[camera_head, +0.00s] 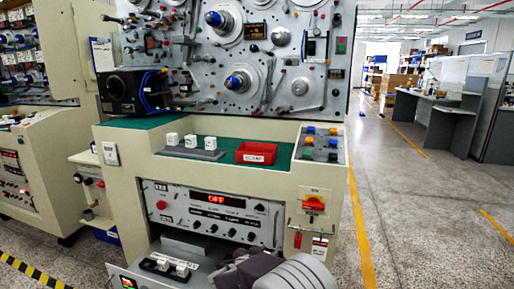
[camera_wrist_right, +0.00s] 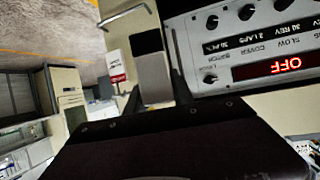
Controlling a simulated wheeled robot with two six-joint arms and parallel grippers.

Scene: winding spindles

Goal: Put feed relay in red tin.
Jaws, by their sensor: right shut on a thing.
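The red tin (camera_head: 256,153) stands on the green shelf of the machine, right of centre in the head view, with a white label on its front. My right gripper (camera_head: 227,267) is low in front of the machine, below and left of the tin, beside the open lower drawer. In the right wrist view its fingers are shut on a small grey block with a black end (camera_wrist_right: 152,75), which looks like a relay. I cannot read any mark on it. In the head view the block is hard to make out. My left gripper is not in view.
A grey holder with white relays (camera_head: 190,142) stands left of the tin. More white relays (camera_head: 164,266) sit in the open drawer at the bottom. A control panel (camera_head: 212,212) and a red switch (camera_head: 313,204) are on the front. A button box (camera_head: 321,144) is right of the tin.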

